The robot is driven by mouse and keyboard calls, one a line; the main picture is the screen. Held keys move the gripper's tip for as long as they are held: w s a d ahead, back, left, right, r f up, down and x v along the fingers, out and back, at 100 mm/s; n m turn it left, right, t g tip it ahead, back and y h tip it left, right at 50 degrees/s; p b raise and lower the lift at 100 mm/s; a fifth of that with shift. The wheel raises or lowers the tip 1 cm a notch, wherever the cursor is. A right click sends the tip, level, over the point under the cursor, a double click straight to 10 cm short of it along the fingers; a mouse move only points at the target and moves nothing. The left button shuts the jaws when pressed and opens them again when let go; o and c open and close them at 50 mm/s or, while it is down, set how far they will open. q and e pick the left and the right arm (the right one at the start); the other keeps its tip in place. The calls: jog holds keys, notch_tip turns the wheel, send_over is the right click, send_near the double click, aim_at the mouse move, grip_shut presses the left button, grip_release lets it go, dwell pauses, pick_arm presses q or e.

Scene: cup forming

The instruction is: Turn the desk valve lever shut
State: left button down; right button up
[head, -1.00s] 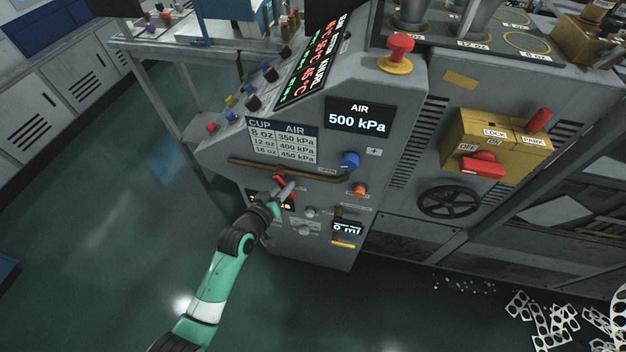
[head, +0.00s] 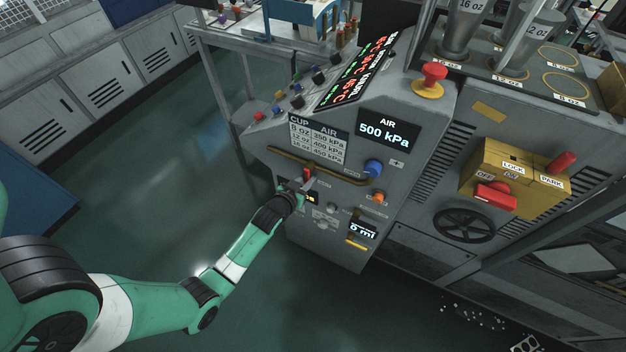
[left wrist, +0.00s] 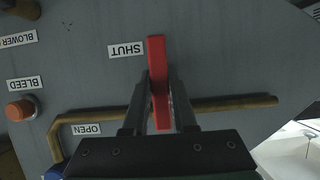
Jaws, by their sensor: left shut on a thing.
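The valve lever is a red bar (left wrist: 157,60) that stands across the brass pipe (left wrist: 225,105) at a right angle in the left wrist view. Its far end is beside the SHUT label (left wrist: 126,51); the OPEN label (left wrist: 87,129) is by the pipe, off to the left. My left gripper (left wrist: 161,76) is shut on the lever, one dark finger on each side. In the head view the gripper (head: 302,186) is at the machine's front panel, just below the pipe (head: 290,158), and hides most of the red lever (head: 308,173). My right gripper is not in view.
A blue knob (head: 373,168) and an orange BLEED button (left wrist: 20,109) are near the pipe's OPEN end. An AIR display (head: 388,132) reads 500 kPa. A red mushroom button (head: 433,76) and a yellow lock box (head: 515,178) are to the right. Green floor left of the machine is clear.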

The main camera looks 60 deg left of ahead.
pick_arm(q)
jog(key=shift+r, duration=0.1)
jog(key=c, duration=0.7)
grip_release()
jog(key=shift+s, duration=0.1)
jog(key=shift+s+d+r+p, duration=0.2)
jog(key=shift+s+d+p, duration=0.05)
jog(key=shift+p, duration=0.05)
jog(key=p+v, duration=0.3)
jog(key=v, duration=0.7)
jog(key=shift+s+d, duration=0.25)
jog(key=shift+s, duration=0.05)
